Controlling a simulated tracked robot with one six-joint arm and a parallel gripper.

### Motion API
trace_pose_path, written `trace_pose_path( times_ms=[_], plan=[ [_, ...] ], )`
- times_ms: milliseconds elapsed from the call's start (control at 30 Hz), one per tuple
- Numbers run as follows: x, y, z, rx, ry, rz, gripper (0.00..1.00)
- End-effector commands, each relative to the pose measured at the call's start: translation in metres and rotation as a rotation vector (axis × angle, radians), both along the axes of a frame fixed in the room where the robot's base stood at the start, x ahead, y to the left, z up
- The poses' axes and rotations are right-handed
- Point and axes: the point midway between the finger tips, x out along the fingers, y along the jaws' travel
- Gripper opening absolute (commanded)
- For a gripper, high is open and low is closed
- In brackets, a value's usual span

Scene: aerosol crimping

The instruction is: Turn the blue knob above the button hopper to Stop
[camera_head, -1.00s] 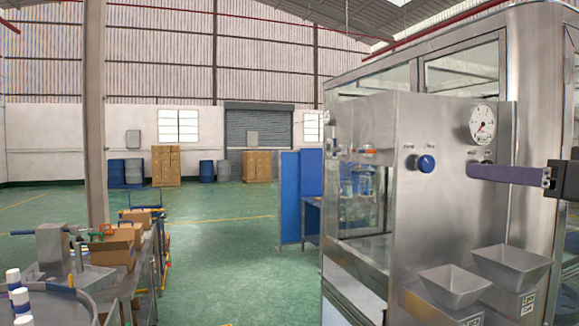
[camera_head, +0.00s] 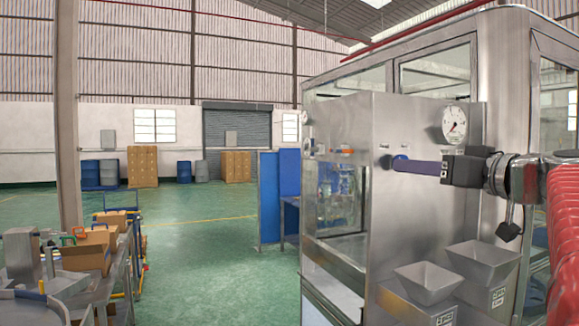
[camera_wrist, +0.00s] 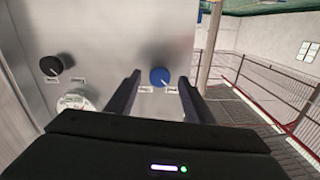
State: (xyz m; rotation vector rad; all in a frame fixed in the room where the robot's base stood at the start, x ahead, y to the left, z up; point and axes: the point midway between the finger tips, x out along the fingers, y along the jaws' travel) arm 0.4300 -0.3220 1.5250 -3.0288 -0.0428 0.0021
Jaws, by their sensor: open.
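The blue knob (camera_head: 400,157) is on the front of the steel machine panel and is partly hidden by my gripper's fingers in the head view. In the wrist view the blue knob (camera_wrist: 159,77) shows between the two open fingertips, with a gap on either side. A pale mark shows on its face, and small labels sit by it, too small to read. My gripper (camera_head: 396,164) reaches in from the right, fingers pointing at the panel; it is open and empty (camera_wrist: 159,80). I cannot tell whether the fingertips are level with the knob or short of it.
A round gauge (camera_head: 455,125) and a black knob (camera_wrist: 50,66) are on the same panel. Two steel hoppers (camera_head: 430,278) (camera_head: 483,256) stick out below; their labels are unreadable. The green floor at left is open, beyond a cluttered bench (camera_head: 68,285).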

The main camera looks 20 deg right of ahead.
Motion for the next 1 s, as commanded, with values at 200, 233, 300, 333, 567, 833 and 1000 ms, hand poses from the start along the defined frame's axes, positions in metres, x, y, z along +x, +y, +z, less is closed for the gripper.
trace_pose_path(
  times_ms=[200,233,300,333,567,833,1000],
  plan=[
    [0.02,0.001,0.0,-0.001,0.0,0.003,0.48],
    [0.021,0.001,0.0,-0.001,0.001,0.002,0.48],
    [0.024,0.001,0.0,0.0,0.001,0.001,0.48],
    [0.024,0.001,0.0,0.0,0.001,0.001,0.48],
    [0.024,0.001,0.0,0.0,0.0,0.001,0.48],
    [0.024,0.001,0.0,0.0,0.0,0.001,0.3],
    [0.024,0.001,0.0,0.0,0.0,0.001,0.18]
  ],
)
